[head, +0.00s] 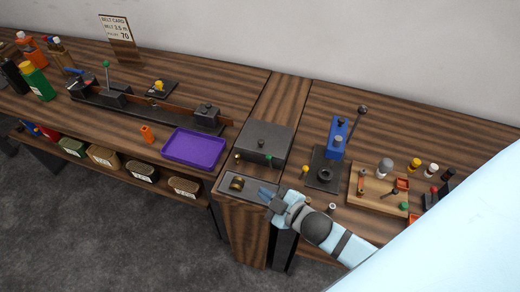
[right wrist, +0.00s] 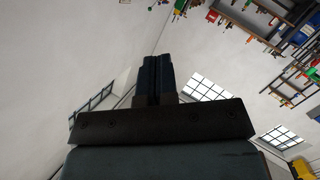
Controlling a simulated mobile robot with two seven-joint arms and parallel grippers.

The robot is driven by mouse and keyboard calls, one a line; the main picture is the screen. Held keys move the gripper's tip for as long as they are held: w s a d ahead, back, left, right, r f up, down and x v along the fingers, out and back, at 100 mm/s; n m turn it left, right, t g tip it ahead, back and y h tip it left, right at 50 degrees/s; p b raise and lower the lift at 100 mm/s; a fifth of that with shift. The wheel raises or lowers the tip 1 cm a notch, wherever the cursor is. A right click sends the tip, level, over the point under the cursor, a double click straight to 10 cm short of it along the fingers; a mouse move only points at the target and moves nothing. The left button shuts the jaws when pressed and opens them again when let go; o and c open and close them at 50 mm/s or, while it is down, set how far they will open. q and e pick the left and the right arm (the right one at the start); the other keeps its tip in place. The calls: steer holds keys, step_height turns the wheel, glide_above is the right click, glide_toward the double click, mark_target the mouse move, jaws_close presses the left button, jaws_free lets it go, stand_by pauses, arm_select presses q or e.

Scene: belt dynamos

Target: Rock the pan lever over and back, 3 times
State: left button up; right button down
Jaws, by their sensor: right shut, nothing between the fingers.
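My right gripper (head: 265,192) is shut and empty, its blue fingertips at the right end of a shallow grey pan (head: 222,188) holding a brass round piece (head: 236,184). Behind the pan stands a dark box (head: 265,138) with a small knob on top. A green-knobbed piece (head: 268,160) and an orange-knobbed piece (head: 237,158) show at its front. I cannot tell which piece is the pan lever, or whether the gripper touches anything. My left gripper is not in view.
To the right stand a blue press (head: 338,138) with a long lever (head: 358,118) and a wooden board (head: 365,192) of small knobbed parts. A purple tray (head: 194,147) lies left. A long belt rig (head: 150,105) and bottles (head: 36,82) are farther left.

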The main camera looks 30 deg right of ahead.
steer(key=w+a+r+n+g+y+b, duration=0.1)
steer(key=a+r+n+g+y+b, duration=0.15)
steer(key=r+n+y, duration=0.8)
steer(key=w+a+r+n+g+y+b, duration=0.1)
steer(key=r+n+g+y+b, duration=0.2)
steer(key=n, duration=1.5)
steer(key=n+g+h+b, duration=0.4)
steer(key=n+h+b, duration=0.6)
steer(key=n+h, duration=1.15)
glide_toward(270, 164)
steer(key=s+d+r+n+y, duration=0.3)
steer(key=d+r+n+y, duration=0.2)
steer(key=d+r, duration=0.25)
steer(key=x, duration=0.6)
steer(key=d+p+x, duration=0.1)
steer(key=x, duration=0.3)
steer(key=shift+s+f, duration=0.2)
steer(key=shift+f, duration=0.05)
steer(key=shift+w+a+f, duration=0.3)
steer(key=shift+w+a, duration=0.3)
steer(key=shift+a, duration=0.3)
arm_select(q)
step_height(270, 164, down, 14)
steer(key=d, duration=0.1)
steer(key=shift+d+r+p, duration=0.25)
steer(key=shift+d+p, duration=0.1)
arm_select(e)
steer(key=shift+w+a+f, duration=0.35)
steer(key=shift+w+a, duration=0.05)
steer(key=shift+a, duration=0.1)
